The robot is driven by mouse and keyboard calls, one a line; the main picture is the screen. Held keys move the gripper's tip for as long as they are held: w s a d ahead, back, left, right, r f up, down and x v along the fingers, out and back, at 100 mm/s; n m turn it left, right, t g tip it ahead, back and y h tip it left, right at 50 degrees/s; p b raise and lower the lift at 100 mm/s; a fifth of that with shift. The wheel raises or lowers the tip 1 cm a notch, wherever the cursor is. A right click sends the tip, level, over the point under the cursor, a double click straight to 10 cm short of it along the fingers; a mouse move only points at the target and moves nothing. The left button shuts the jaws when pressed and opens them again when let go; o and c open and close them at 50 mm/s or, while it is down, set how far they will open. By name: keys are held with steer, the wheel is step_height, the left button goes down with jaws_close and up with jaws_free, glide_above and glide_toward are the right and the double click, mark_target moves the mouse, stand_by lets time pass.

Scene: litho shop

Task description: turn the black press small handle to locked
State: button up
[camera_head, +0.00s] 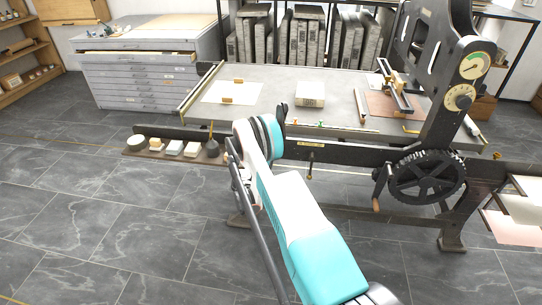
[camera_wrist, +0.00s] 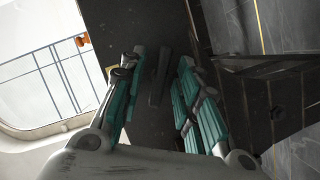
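The black press (camera_head: 340,152) stands across the head view. A small dark handle (camera_head: 309,166) hangs down from its front rail, below a brass plate. In the wrist view, my gripper (camera_wrist: 157,66) is open, with its teal-padded fingers apart. A narrow dark bar (camera_wrist: 159,78) shows between the fingers against a dark surface; it may be the small handle, but I cannot tell for sure. I see no contact between fingers and bar. In the head view my arm hides the gripper's fingers.
A geared wheel (camera_head: 427,177) and a wooden-gripped crank (camera_head: 377,190) are at the press's right. A low shelf (camera_head: 132,151) with several blocks is left of my arm. A drawer cabinet (camera_head: 140,80) stands back left. The tiled floor at left is clear.

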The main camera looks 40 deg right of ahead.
steer(key=v, duration=0.7)
steer(key=shift+a, duration=0.25)
steer(key=shift+s+a, duration=0.1)
steer(key=shift+s, duration=0.05)
